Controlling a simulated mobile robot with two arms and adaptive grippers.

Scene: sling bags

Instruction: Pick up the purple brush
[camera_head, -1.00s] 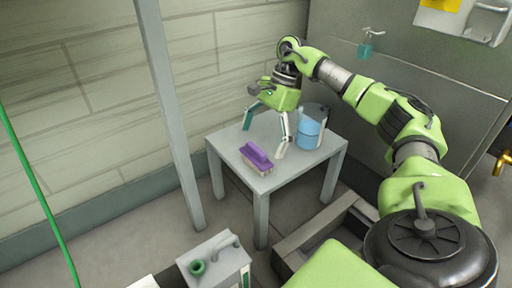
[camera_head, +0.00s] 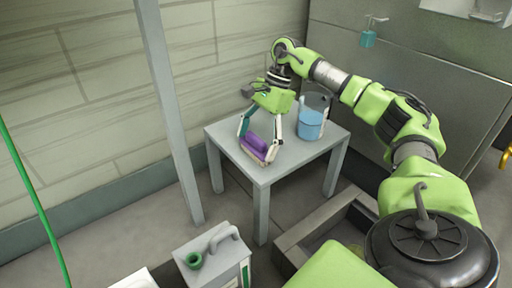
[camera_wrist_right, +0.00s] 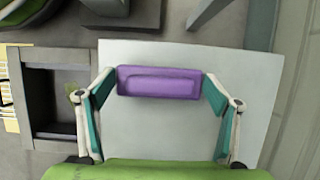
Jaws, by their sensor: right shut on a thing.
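The purple brush (camera_head: 256,143) is at the left front part of the small grey table (camera_head: 300,152). My right gripper (camera_head: 257,150) comes down over it from above, with one finger at each end. In the right wrist view the purple brush (camera_wrist_right: 160,82) lies crosswise between the fingertips of my right gripper (camera_wrist_right: 160,88), which is shut on it. I cannot tell whether the brush is lifted off the tabletop. My left gripper is not in view.
A clear container with blue liquid (camera_head: 311,122) stands on the table just right of my gripper. A grey post (camera_head: 169,110) stands left of the table. A canister with a green opening (camera_head: 215,258) is in front.

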